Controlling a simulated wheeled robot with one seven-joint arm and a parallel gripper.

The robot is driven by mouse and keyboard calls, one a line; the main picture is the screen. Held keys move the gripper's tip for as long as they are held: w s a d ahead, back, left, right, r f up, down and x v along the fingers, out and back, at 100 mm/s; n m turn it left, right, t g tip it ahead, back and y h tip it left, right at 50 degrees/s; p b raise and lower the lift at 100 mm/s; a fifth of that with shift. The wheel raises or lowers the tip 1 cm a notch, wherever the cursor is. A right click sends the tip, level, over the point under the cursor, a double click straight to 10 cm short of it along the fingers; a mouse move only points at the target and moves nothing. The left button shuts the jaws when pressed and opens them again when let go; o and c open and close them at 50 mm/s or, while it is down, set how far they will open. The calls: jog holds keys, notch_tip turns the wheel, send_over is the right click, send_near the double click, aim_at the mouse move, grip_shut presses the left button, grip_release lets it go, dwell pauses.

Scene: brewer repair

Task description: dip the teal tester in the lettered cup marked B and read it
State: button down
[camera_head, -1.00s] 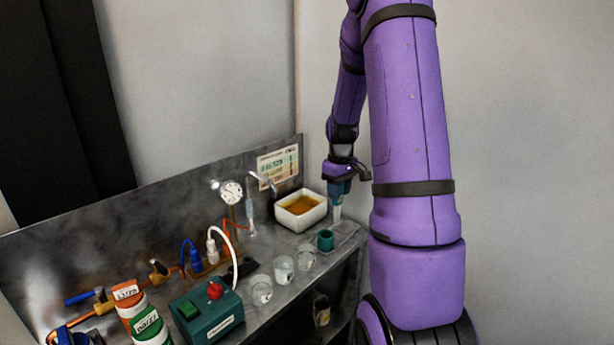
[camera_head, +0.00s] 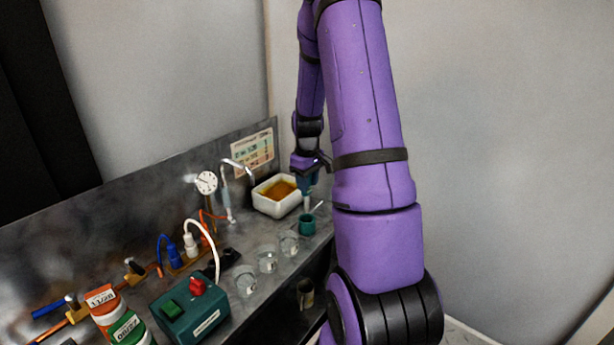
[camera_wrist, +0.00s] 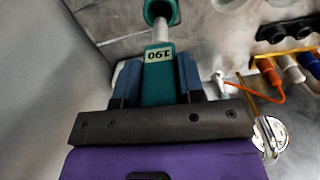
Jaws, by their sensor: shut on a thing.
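My gripper (camera_head: 308,166) is shut on the teal tester (camera_head: 307,186), which also shows between the fingers (camera_wrist: 157,88) in the wrist view (camera_wrist: 160,70). The tester points down, and its pale probe is just above or at the mouth of a small teal cup (camera_head: 307,225); I cannot tell whether the tip is inside. The tester's display shows upside-down digits that look like 190. Three clear glass cups, front (camera_head: 246,285), middle (camera_head: 267,263) and back (camera_head: 289,245), stand in a row left of the teal cup. Their letters are too small to read.
A white basin (camera_head: 276,197) with amber liquid stands behind the teal cup. A green box (camera_head: 189,312) with a red knob, orange and green canisters (camera_head: 125,325), a gauge (camera_head: 206,182) and hoses crowd the left. The bench's front edge lies just right of the glass cups.

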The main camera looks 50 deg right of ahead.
aim_at(308, 195)
jog(key=shift+f, duration=2.85)
jog(key=shift+f, duration=0.45)
jog(key=shift+c, duration=0.5)
grip_release()
jog(key=shift+r, duration=3.55)
